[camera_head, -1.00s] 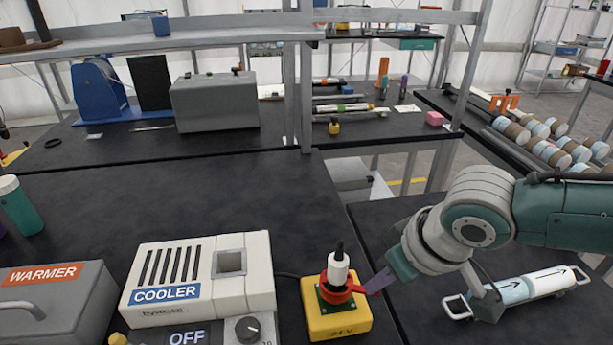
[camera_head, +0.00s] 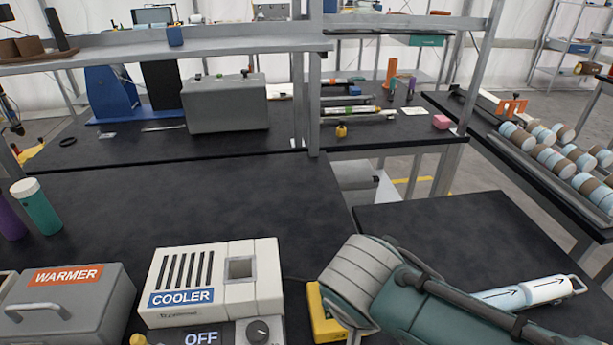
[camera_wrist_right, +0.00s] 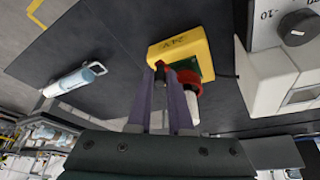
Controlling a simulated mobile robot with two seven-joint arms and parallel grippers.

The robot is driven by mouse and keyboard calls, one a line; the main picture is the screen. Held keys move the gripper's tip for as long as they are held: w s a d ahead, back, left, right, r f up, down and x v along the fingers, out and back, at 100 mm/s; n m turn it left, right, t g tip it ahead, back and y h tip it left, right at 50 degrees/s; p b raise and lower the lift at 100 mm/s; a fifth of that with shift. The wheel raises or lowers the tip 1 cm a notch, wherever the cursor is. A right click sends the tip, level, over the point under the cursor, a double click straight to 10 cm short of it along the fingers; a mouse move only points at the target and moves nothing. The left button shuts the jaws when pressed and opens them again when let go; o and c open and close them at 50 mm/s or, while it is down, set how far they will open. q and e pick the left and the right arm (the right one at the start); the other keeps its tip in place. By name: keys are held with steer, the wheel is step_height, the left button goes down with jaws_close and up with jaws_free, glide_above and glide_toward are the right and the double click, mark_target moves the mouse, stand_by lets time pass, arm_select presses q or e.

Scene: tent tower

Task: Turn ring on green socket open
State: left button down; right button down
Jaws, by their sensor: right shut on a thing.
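The yellow box (camera_head: 321,318) stands right of the cooler in the head view, mostly hidden behind my right arm. In the right wrist view the box (camera_wrist_right: 180,47) carries a green socket (camera_wrist_right: 206,68) with a red ring (camera_wrist_right: 189,78) around it. A white plug (camera_wrist_right: 193,103) sits in the socket. My right gripper (camera_wrist_right: 161,70) has its purple fingers at the ring's side, shut on the ring's lever, which the fingers largely hide. The ring's exact angle cannot be told. My left gripper is not in view.
The cooler (camera_head: 262,279) stands close left of the box, with the warmer (camera_head: 75,295) further left. A white-and-blue cylinder with handles (camera_head: 535,292) lies on the right table. Bottles (camera_head: 38,208) stand at the left. The black tabletop behind the cooler is clear.

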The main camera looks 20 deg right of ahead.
steer(key=shift+w+a+f+m+g+h+b, duration=0.1)
steer(key=shift+a+m+g+h+b, duration=0.1)
steer(key=shift+a+m+b, duration=0.35)
steer(key=shift+w+a+m+g+h+b, duration=0.15)
steer(key=shift+a+m+g, duration=0.1)
steer(key=shift+m, duration=0.5)
steer(key=shift+s, duration=0.1)
steer(key=c, duration=0.8)
jaws_free()
steer(key=shift+c, duration=0.2)
steer(key=p+v, duration=0.2)
steer(key=v, duration=0.8)
